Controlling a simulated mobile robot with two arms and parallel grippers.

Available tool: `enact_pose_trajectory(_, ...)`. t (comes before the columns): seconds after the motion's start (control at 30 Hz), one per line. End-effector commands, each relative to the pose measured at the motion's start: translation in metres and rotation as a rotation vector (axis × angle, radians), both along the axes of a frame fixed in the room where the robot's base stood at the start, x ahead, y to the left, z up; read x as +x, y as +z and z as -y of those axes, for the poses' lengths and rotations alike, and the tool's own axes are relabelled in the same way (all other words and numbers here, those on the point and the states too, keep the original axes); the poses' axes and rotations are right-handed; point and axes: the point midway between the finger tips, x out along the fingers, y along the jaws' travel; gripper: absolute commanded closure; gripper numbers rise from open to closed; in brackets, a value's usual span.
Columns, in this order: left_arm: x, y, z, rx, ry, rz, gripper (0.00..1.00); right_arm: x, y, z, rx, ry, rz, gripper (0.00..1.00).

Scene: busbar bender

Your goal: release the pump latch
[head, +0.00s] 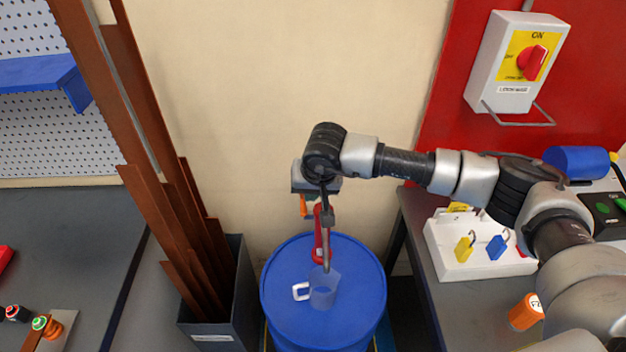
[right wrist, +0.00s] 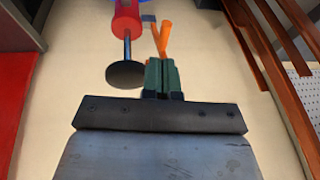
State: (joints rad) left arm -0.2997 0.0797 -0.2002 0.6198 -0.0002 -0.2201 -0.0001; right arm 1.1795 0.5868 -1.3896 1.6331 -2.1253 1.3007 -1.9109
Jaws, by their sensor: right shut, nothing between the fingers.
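The pump stands on top of the blue drum (head: 280,290). Its red body (head: 320,235) shows in the head view and also at the top of the right wrist view (right wrist: 127,20), with a metal rod and a black disc (right wrist: 126,74). An orange latch lever (head: 303,206) sits close to the red body; it also shows in the right wrist view (right wrist: 161,38). My right gripper (right wrist: 163,72) is shut and empty, its dark green fingers just short of or at the lever; I cannot tell whether they touch. My left gripper is out of view.
A translucent blue jug (head: 323,291) with a white handle is at the drum. Brown bars (head: 185,235) stand in a grey bin left of it. A bench on the right holds a white lock board (head: 470,255) and an orange object (head: 526,312). A switch box (head: 515,65) hangs above.

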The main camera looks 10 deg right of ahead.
Motion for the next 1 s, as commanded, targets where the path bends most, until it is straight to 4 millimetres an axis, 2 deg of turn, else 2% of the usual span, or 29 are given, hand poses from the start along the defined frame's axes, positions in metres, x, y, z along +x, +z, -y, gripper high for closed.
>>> enact_pose_trajectory(0.03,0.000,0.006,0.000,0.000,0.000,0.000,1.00,0.003,-0.007,-0.002,0.000,-0.001,-0.004,1.00)
enact_pose_trajectory(0.2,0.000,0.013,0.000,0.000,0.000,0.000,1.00,0.011,-0.032,-0.004,0.000,0.000,-0.002,1.00)
enact_pose_trajectory(0.33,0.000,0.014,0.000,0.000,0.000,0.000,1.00,0.014,-0.042,-0.005,0.000,0.001,-0.001,1.00)
enact_pose_trajectory(0.77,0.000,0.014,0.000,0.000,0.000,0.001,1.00,0.015,-0.046,-0.005,0.000,0.001,0.000,1.00)
enact_pose_trajectory(1.0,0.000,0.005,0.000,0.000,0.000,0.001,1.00,0.016,-0.048,-0.010,-0.044,0.002,-0.008,1.00)
